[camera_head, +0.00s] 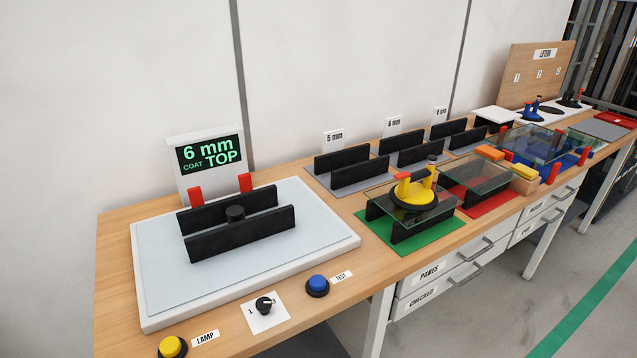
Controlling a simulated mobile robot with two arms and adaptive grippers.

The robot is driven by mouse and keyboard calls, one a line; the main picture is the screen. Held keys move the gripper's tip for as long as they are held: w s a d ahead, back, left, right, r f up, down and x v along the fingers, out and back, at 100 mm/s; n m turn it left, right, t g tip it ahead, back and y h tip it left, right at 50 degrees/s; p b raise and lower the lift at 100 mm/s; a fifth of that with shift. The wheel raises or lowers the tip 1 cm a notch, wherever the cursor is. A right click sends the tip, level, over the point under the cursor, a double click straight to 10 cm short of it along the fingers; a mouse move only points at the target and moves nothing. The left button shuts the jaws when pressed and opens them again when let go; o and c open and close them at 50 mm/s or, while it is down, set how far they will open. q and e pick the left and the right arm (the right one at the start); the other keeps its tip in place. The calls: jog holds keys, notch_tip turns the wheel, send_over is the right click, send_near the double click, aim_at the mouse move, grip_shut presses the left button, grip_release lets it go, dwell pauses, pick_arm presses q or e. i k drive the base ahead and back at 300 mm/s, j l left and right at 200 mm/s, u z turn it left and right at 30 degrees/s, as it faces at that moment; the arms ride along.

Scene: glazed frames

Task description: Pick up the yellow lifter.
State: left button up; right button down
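The yellow lifter (421,189) has a yellow handle on a round black base. It stands upright on a clear glass pane (378,198), towards the right of the head view. The pane rests on black supports (416,230) above a green mat (442,238). Small red parts show at the lifter's handle. Neither of my grippers is in view, and nothing is seen holding the lifter.
Left of it, a white board (330,240) bears two black rails (240,231) before a "6 mm COAT TOP" display (207,155). Right of it are a red mat (487,206) and another glass pane (550,143). Empty black racks (360,178) stand behind. Buttons line the front edge.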

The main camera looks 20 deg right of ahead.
aim_at(409, 195)
jog(key=l+u, duration=0.1)
jog(key=u, duration=0.35)
jog(key=l+u, duration=0.1)
jog(key=u, duration=0.4)
jog(key=l+u, duration=0.1)
jog(key=u, duration=0.35)
jog(key=l+u, duration=0.1)
jog(key=u, duration=0.4)
jog(key=k+l, duration=0.2)
jog(key=l, duration=0.25)
jog(key=k+l, duration=0.25)
jog(key=l, duration=0.15)
jog(key=k+l, duration=0.2)
jog(key=l, duration=0.25)
jog(key=k+l, duration=0.25)
jog(key=l, duration=0.15)
jog(key=k+l+u, duration=0.1)
jog(key=l, duration=0.35)
jog(key=k, duration=0.1)
